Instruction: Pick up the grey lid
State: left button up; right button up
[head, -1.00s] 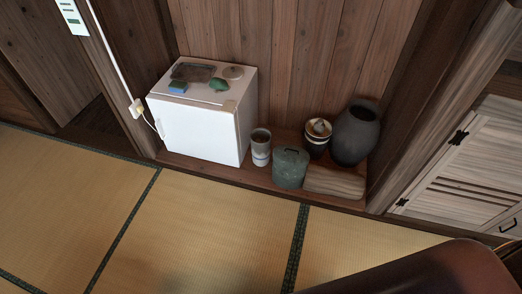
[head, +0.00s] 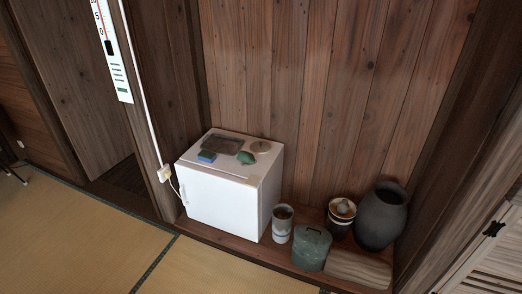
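A small round greyish-beige disc (head: 261,147), which looks like a lid, lies flat on top of a white mini fridge (head: 222,203). Beside it on the fridge are a green object (head: 246,158), a blue sponge-like block (head: 207,157) and a dark flat translucent piece (head: 222,145). A grey-green pot (head: 311,249) on the wooden ledge has a lid with a dark handle on it. I cannot tell for sure which of these is the grey lid. Neither of my grippers is in view.
On the ledge (head: 212,237) stand a striped cup (head: 282,226), a dark pot with a pale rim (head: 340,220), a large dark vase (head: 381,216) and a wooden block (head: 358,268). A wood-panelled wall is behind. The tatami floor (head: 70,235) in front is clear.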

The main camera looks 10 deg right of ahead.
aim_at(259, 147)
jog(key=z, duration=0.45)
jog(key=i+j+z, duration=0.15)
jog(key=j+z, duration=0.25)
jog(key=i+j+z, duration=0.15)
jog(key=j+z, duration=1.05)
jog(key=j, duration=0.1)
